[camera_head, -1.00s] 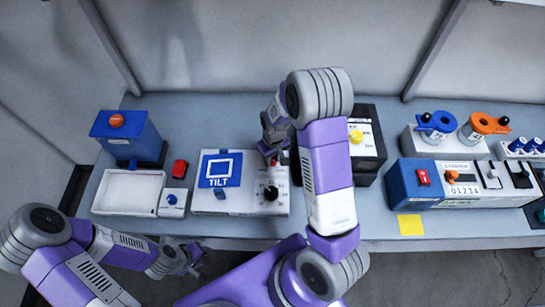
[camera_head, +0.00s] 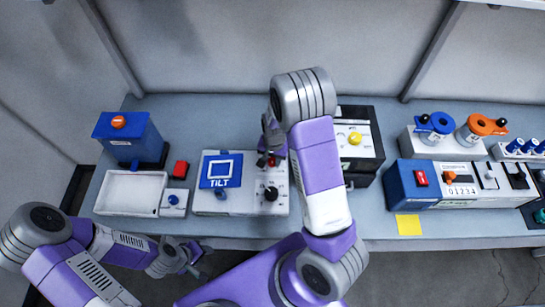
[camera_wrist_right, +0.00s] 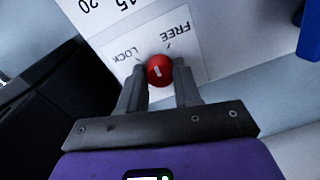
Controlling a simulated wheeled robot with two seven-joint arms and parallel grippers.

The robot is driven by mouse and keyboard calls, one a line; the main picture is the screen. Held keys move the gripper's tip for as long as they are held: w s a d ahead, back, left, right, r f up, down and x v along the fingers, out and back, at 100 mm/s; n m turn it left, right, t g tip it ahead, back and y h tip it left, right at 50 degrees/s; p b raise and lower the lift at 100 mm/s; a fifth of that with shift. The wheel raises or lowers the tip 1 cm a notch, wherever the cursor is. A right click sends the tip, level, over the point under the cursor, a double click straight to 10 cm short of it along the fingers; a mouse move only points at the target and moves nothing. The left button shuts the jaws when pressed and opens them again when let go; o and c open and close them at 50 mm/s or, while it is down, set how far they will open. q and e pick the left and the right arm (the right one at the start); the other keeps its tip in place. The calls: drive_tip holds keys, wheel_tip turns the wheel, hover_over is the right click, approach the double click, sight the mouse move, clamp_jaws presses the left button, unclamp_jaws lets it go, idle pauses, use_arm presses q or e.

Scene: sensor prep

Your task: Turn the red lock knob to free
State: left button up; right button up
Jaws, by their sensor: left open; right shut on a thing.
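The red lock knob (camera_wrist_right: 159,70) sits on a white panel with LOCK and FREE printed beside it in the right wrist view. Its short white mark points roughly between the two words. My right gripper (camera_wrist_right: 160,84) is shut on the knob, one finger on each side. In the head view the red knob (camera_head: 273,161) shows small at the top of the white box (camera_head: 240,207) with the blue TILT plate (camera_head: 221,170). My left gripper (camera_head: 192,262) is open and empty in front of the bench, at lower left.
A black dial (camera_head: 270,194) sits just below the red knob. A black-sided box with a yellow knob (camera_head: 355,138) stands right of my right arm. A white tray (camera_head: 130,209) and blue box (camera_head: 128,150) are on the left. A yellow note (camera_head: 409,225) lies at the front.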

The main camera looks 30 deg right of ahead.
sight(273, 161)
drive_tip(key=m+p, duration=0.1)
drive_tip(key=m, duration=0.3)
drive_tip(key=shift+r+m+p, duration=0.1)
drive_tip(key=shift+m+p, duration=0.2)
drive_tip(key=shift+p, duration=0.05)
drive_tip(key=shift+a+m+p, duration=0.1)
drive_tip(key=shift+m+p, duration=0.65)
drive_tip(key=shift+m, duration=1.15)
drive_tip(key=o, duration=1)
drive_tip(key=shift+o, duration=0.2)
drive_tip(key=r+p, duration=0.1)
drive_tip(key=r, duration=0.6)
drive_tip(key=shift+s+r, duration=0.2)
